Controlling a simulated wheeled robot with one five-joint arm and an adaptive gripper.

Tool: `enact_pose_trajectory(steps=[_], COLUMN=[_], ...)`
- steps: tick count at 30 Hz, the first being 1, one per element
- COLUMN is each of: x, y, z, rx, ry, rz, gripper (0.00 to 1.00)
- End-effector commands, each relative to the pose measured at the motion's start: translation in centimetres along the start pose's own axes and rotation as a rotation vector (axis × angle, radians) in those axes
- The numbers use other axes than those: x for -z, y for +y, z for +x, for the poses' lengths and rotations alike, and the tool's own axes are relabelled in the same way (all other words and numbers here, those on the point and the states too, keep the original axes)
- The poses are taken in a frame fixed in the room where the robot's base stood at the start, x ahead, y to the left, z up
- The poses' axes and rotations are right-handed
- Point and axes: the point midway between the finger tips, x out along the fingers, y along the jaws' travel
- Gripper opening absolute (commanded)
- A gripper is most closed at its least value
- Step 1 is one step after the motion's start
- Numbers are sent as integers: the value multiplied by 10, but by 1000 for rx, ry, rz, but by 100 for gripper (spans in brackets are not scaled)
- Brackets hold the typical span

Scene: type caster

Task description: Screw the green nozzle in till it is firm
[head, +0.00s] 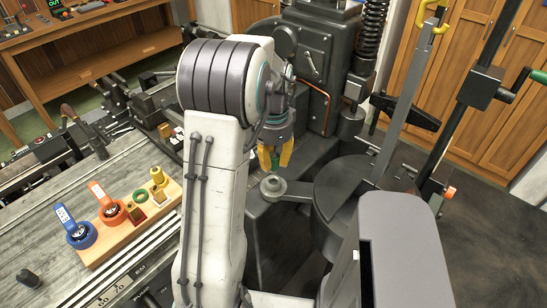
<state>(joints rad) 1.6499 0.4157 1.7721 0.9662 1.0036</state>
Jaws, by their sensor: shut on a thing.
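My gripper (275,158), with yellow fingers, points down just beyond my white arm. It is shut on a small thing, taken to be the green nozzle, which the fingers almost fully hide. Just below the fingertips is a round grey metal fitting (273,186) on the dark machine. A small gap seems to show between fingertips and fitting, but I cannot tell whether the nozzle touches it. A green ring (141,196) sits on the wooden block at left, its spot looking empty.
The wooden block (100,250) on the bench also holds a blue-ringed piece (78,235), an orange-ringed piece (108,208) and a yellow piece (158,176). The machine's dark body (310,60) rises behind my gripper. A round dark pot (345,190) stands to the right.

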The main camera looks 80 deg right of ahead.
Motion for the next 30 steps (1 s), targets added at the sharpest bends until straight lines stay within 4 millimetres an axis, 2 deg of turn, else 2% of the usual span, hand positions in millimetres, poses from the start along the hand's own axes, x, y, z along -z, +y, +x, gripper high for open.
enact_pose_trajectory(steps=[3, 10, 30], x=[0, 0, 0], y=[0, 0, 0], z=[13, 24, 26], rx=[-1, -1, 0], ry=[-1, 0, 0], rz=[0, 0, 0], gripper=[0, 0, 0])
